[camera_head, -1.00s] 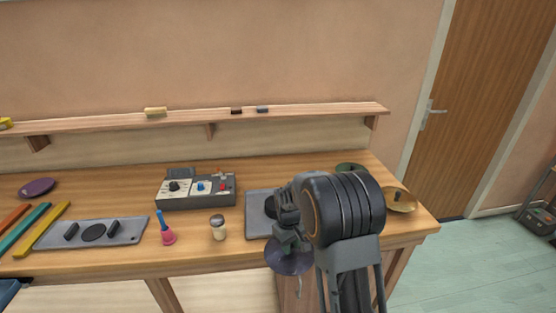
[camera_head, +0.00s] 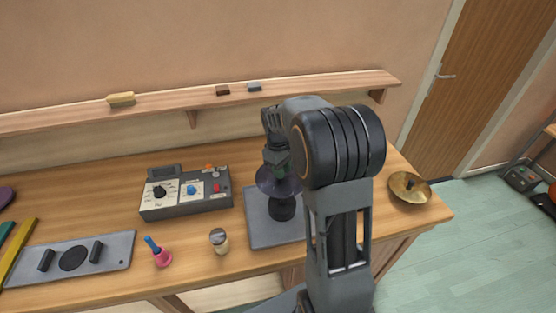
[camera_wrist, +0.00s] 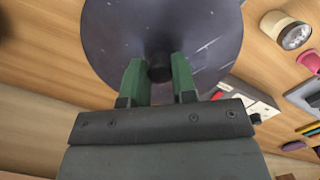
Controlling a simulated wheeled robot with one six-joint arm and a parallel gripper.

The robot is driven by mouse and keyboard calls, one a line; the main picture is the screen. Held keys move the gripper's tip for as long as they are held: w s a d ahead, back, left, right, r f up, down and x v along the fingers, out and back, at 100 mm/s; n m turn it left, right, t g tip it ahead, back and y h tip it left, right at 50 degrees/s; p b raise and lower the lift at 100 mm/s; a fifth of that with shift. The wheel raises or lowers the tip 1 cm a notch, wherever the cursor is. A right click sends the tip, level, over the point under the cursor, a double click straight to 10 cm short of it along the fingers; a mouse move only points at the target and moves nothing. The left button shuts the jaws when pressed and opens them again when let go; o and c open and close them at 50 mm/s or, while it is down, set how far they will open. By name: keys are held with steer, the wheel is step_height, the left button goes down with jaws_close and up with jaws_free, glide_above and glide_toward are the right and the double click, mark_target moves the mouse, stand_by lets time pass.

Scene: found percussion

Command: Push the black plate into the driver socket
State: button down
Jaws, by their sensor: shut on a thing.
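My gripper (camera_wrist: 160,72) is shut on the dark stem of the black plate (camera_wrist: 200,45), its green fingers on either side. The plate is a thin, dark, purplish disc with light specks. In the head view my gripper (camera_head: 276,158) is beside my arm, with the plate (camera_head: 268,185) tilted under it. Below it stands a dark round driver (camera_head: 283,211) on a grey base (camera_head: 262,233). The plate overlaps the driver's top in the picture, so I cannot tell whether they touch. The socket opening is hidden.
A control box (camera_head: 187,206) with knobs stands to the left.

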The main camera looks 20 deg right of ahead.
mark_target(283, 181)
steer(key=shift+s+d, duration=0.1)
steer(key=shift+d, duration=0.05)
steer(key=shift+f, duration=0.2)
steer(key=shift+f+b, duration=2)
steer(key=shift+f, duration=0.65)
steer(key=shift+f+b, duration=0.85)
steer(key=shift+f, duration=0.7)
steer(key=c, duration=0.8)
jaws_free()
steer(key=shift+c, duration=0.2)
steer(key=r, duration=0.4)
steer(key=w+r, duration=0.1)
steer(key=r, duration=0.4)
steer(key=r+b, duration=0.1)
steer(key=r, duration=0.3)
steer(key=shift+w+a+r, duration=0.2)
steer(key=shift+a+r, duration=0.15)
steer(key=shift+r, duration=0.05)
